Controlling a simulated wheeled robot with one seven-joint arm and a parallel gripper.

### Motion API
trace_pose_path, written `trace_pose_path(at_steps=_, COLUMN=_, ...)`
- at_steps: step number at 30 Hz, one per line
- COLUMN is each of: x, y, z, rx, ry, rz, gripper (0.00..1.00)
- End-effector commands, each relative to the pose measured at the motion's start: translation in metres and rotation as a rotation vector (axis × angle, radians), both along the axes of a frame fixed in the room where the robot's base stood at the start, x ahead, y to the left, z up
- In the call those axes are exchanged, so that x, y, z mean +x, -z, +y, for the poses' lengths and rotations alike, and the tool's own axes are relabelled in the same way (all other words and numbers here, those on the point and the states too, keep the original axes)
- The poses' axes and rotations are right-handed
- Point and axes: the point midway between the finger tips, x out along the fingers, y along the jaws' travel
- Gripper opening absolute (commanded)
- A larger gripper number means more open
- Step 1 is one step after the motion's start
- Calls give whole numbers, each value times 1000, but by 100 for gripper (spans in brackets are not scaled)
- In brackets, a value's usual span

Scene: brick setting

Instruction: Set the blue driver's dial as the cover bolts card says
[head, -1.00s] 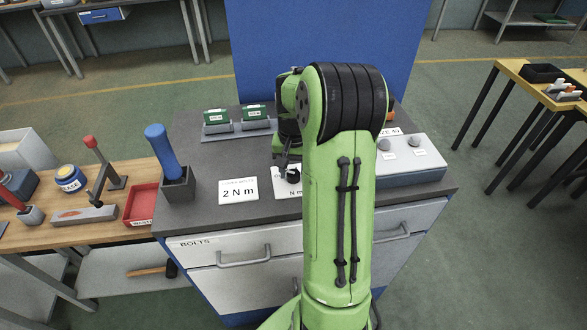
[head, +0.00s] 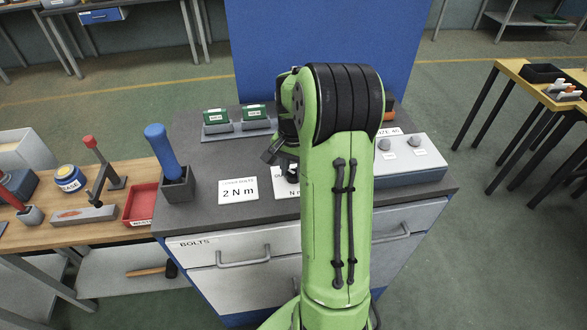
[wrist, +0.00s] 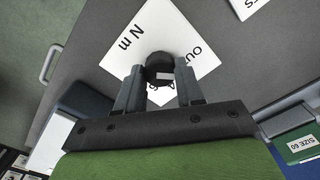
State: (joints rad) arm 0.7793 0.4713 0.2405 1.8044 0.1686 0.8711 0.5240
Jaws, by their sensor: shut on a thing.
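The blue driver (head: 160,148) stands tilted in a dark square holder (head: 178,188) at the bench's left side. I cannot make out a dial on it. A white card (head: 238,190) reads 2 N m; its small heading is too blurred to read surely. A second white card (head: 284,188) ending in N m is partly hidden by my arm. In the wrist view my gripper (wrist: 160,74) is shut on a small black round piece (wrist: 161,62) with a pale mark. The piece hides the number on the N m card (wrist: 140,38).
Two green boxes (head: 255,115) sit on a grey stand at the back. A grey box with round knobs (head: 410,155) is at the right. A red tray (head: 140,203) is on the wooden bench. My arm covers the middle of the grey top.

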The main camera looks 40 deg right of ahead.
Motion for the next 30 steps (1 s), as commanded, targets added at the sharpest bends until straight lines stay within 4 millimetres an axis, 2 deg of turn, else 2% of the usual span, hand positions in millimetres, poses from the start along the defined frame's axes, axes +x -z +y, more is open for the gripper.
trace_pose_path(at_steps=6, x=0, y=-1, z=0, rx=-1, ry=156, rz=-2, gripper=6)
trace_pose_path(at_steps=15, x=0, y=-1, z=0, rx=-1, ry=300, rz=-2, gripper=6)
trace_pose_path(at_steps=30, x=0, y=-1, z=-1, rx=-2, ry=344, rz=-3, gripper=6)
